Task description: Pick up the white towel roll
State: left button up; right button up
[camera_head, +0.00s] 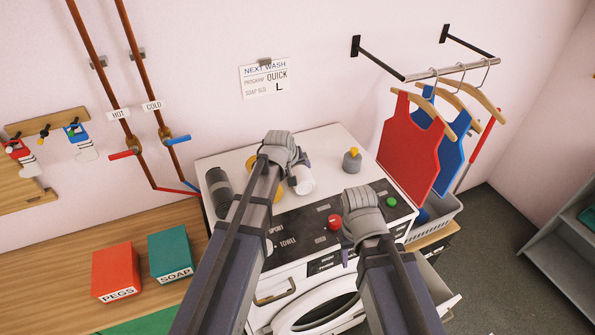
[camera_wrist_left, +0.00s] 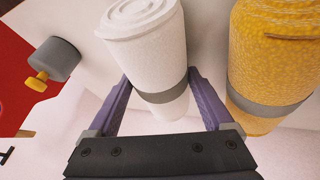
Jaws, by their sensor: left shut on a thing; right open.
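In the head view the white roll (camera_head: 304,183) shows on top of the washing machine, partly hidden by my left gripper (camera_head: 298,163). My right gripper (camera_head: 346,254) is open over the machine's front panel; its fingers are mostly hidden by its wrist.
A yellow roll (camera_wrist_left: 272,60) stands close beside the white one. A dark grey roll (camera_head: 218,185) is at the machine's left edge. A grey object with a yellow knob (camera_head: 352,160) stands behind to the right. Red and blue garments (camera_head: 410,145) hang at the right.

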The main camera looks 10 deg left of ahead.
pick_arm(q)
jog(key=c, duration=0.5)
jog(key=shift+o, duration=0.2)
jog(key=shift+r, duration=0.15)
notch_tip(320, 180, up, 10)
jog(key=p, duration=1)
